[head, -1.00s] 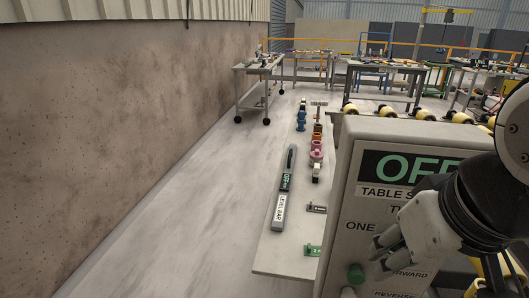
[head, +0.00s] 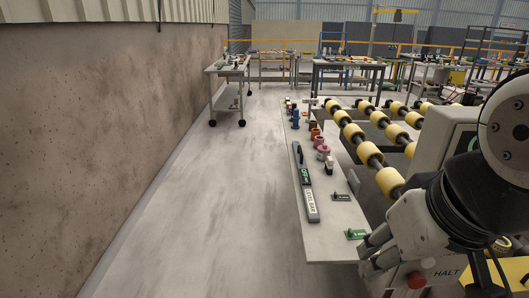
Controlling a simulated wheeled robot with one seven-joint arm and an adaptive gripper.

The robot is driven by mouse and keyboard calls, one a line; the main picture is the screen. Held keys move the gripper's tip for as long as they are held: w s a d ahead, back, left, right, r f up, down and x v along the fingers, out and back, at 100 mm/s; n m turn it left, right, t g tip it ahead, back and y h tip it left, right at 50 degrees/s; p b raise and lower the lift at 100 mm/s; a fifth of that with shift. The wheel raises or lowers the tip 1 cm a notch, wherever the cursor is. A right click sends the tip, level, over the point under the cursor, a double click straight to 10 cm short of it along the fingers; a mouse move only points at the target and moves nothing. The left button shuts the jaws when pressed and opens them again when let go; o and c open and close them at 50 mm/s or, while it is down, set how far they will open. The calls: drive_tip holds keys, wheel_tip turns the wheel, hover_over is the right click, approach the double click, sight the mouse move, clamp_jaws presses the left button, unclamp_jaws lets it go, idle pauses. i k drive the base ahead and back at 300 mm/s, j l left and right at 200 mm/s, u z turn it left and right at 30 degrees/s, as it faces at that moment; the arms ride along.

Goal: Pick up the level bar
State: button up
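The level bar (head: 312,207) is a long grey bar with a black handle slot, a dark patch with green marks and a white "LEVEL BAR" label. It lies lengthwise on the narrow pale slab (head: 325,246), along its left edge. My gripper (head: 368,254) is at the lower right, in front of the machine and to the right of the bar's near end. It is apart from the bar and I see nothing held. Its fingers are partly in view, seen from behind, and their opening is unclear.
A green part (head: 355,234) and a dark part (head: 341,197) lie right of the bar; pink (head: 322,142) and other small items stand beyond. The floor (head: 220,220) left is clear.

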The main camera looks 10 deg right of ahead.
sight(313, 216)
drive_tip(key=i+j+z, duration=0.15)
drive_tip(key=j, duration=0.2)
drive_tip(key=i+j+z, duration=0.15)
drive_tip(key=j, duration=0.2)
drive_tip(key=i+j+z, duration=0.15)
drive_tip(key=j, duration=0.25)
drive_tip(key=i+j+z, duration=0.1)
drive_tip(key=i, duration=0.35)
drive_tip(key=i+j+z, duration=0.15)
drive_tip(key=i+j, duration=0.2)
drive_tip(key=i+j+z, duration=0.1)
drive_tip(key=i+j, duration=0.15)
drive_tip(key=i, duration=0.25)
